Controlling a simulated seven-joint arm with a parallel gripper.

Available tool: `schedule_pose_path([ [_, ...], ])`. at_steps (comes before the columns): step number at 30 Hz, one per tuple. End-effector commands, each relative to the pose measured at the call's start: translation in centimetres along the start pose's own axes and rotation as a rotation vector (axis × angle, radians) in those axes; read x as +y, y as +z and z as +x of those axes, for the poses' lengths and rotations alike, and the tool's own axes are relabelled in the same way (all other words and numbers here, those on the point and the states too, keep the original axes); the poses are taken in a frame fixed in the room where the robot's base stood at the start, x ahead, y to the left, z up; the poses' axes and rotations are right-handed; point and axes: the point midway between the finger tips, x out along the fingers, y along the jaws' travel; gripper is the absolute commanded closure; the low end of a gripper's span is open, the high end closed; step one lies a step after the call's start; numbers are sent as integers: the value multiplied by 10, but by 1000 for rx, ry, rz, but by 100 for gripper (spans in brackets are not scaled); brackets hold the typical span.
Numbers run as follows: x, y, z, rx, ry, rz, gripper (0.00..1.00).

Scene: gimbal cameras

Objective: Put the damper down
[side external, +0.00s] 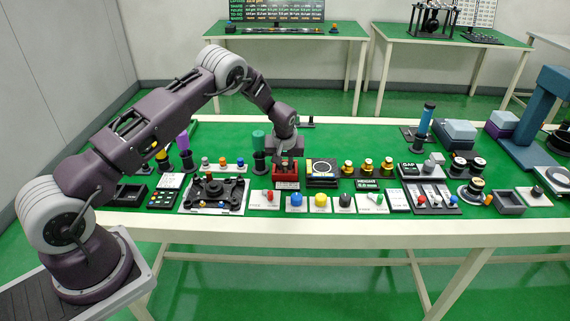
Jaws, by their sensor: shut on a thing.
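My gripper (286,163) points down just above a small red open box (286,181) near the middle of the table. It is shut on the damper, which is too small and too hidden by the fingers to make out. I cannot tell whether the damper touches the box.
A green-topped cylinder (259,141) stands close left. Several gold-topped pieces (366,166) are further right. A row of coloured knobs (321,201) lines the front. Green table surface (350,138) is clear behind.

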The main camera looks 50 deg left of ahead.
Motion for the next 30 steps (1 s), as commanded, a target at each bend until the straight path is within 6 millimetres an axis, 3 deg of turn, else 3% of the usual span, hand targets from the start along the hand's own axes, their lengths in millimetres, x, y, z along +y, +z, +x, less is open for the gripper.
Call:
schedule_pose_path([
  [4, 0, 1, 2, -1, -1, 0, 100],
  [5, 0, 1, 2, 0, -1, 0, 80],
  [6, 0, 1, 2, 0, 0, 0, 73],
  [17, 0, -1, -2, 1, 0, 0, 73],
  [20, 0, -1, -16, 1, 1, 0, 73],
  [30, 0, -1, -97, 2, 2, 1, 73],
])
